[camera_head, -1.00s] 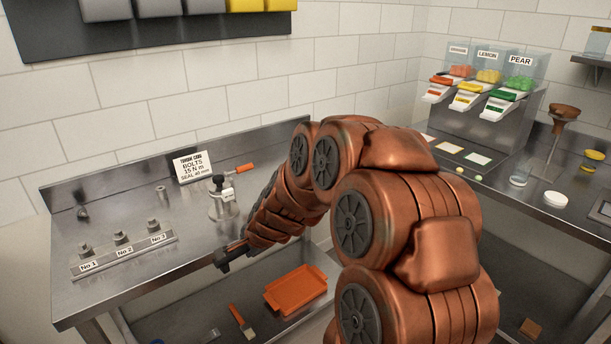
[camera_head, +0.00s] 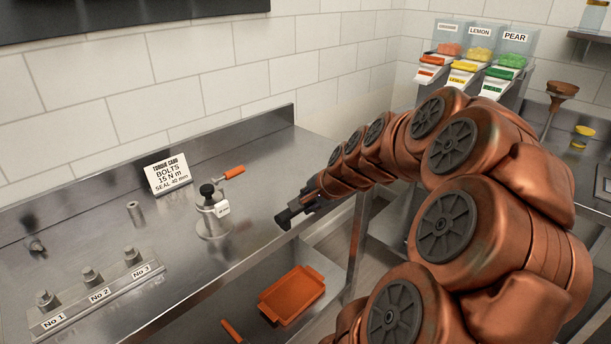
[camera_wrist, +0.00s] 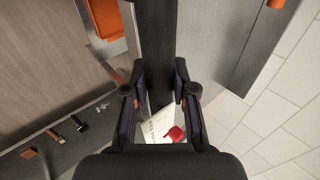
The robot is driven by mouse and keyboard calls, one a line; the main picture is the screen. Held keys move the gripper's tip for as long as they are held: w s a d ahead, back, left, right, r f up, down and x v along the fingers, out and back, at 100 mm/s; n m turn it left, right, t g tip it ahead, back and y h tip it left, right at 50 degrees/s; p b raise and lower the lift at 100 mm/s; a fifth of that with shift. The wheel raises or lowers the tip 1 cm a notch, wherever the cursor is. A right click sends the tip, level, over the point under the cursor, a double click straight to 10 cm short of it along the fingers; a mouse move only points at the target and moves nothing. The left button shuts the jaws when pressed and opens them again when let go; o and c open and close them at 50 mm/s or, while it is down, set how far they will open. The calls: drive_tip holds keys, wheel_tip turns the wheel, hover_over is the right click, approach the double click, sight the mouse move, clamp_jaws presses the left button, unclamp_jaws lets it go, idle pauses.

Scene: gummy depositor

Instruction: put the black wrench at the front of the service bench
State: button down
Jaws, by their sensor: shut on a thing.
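My gripper (camera_head: 306,200) is at the front edge of the steel service bench (camera_head: 180,258), to the right of the small clamp-like fixture. In the wrist view my gripper (camera_wrist: 159,88) is shut on a long black bar, which I take to be the black wrench (camera_wrist: 157,40). The bar runs away between the fingers toward the top of the picture. In the head view the dark end of the wrench (camera_head: 284,220) sticks out left of the fingers. It looks raised above the bench top, but the exact gap cannot be told. The arm hides part of the bench's right end.
On the bench are a torque card (camera_head: 168,174), a metal fixture with an orange handle (camera_head: 214,210) and a rack of numbered bolts (camera_head: 95,292). An orange tray (camera_head: 292,294) lies on the lower shelf. The bench's front strip looks clear. Candy dispensers (camera_head: 480,60) stand back right.

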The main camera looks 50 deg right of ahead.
drive_tip(key=w+d+p, duration=0.1)
drive_tip(key=w+d, duration=0.2)
drive_tip(key=w, duration=0.1)
drive_tip(key=w+d+f+p, duration=0.1)
drive_tip(key=w+d+p, duration=0.1)
drive_tip(key=w+d, duration=0.1)
drive_tip(key=w+d+p, duration=0.1)
drive_tip(key=w+d, duration=0.2)
drive_tip(key=w, duration=0.2)
drive_tip(key=shift+w+d+f, duration=0.15)
drive_tip(key=shift+w+d, duration=0.1)
drive_tip(key=shift+w, duration=0.15)
drive_tip(key=shift+a+f+p, duration=0.1)
drive_tip(key=shift+f+p, duration=0.75)
drive_tip(key=shift+f, duration=1.1)
drive_tip(key=c, duration=1.2)
unclamp_jaws()
drive_tip(key=shift+r, duration=0.2)
